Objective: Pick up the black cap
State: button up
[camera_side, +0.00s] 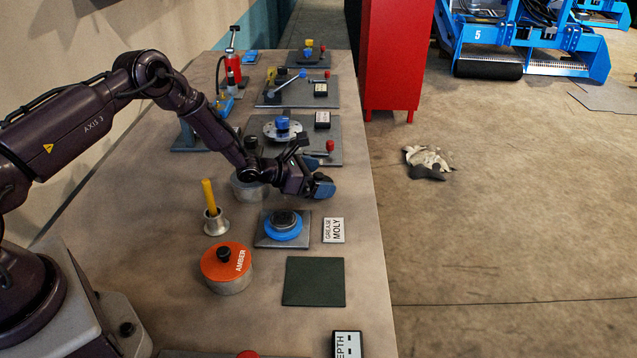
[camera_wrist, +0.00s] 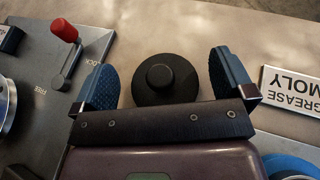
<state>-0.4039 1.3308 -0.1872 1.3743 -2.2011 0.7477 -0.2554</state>
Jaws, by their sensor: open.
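The black cap (camera_wrist: 172,77) shows in the wrist view as a round dark disc with a raised knob. It lies between the two blue finger pads of my gripper (camera_wrist: 160,82), with a gap on each side. My gripper is open and empty, and its palm bar hides a little of the cap's near edge. In the side view my gripper (camera_side: 311,168) is low over the middle of the bench, and I cannot make out the cap there. How far the fingertips are above or around the cap is not clear.
A plate with a red-knobbed lever (camera_wrist: 64,30) is left of the fingers in the wrist view; the MOLY label (camera_wrist: 290,92) is right. A grey tin (camera_side: 246,190) stands under my wrist. Nearer are the blue ring (camera_side: 282,232), yellow stick (camera_side: 208,194) and AMBER tin (camera_side: 228,275).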

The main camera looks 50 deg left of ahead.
jog(key=shift+x, duration=1)
jog(key=shift+r, duration=0.1)
jog(key=c, duration=0.9)
jog(key=shift+r, duration=0.2)
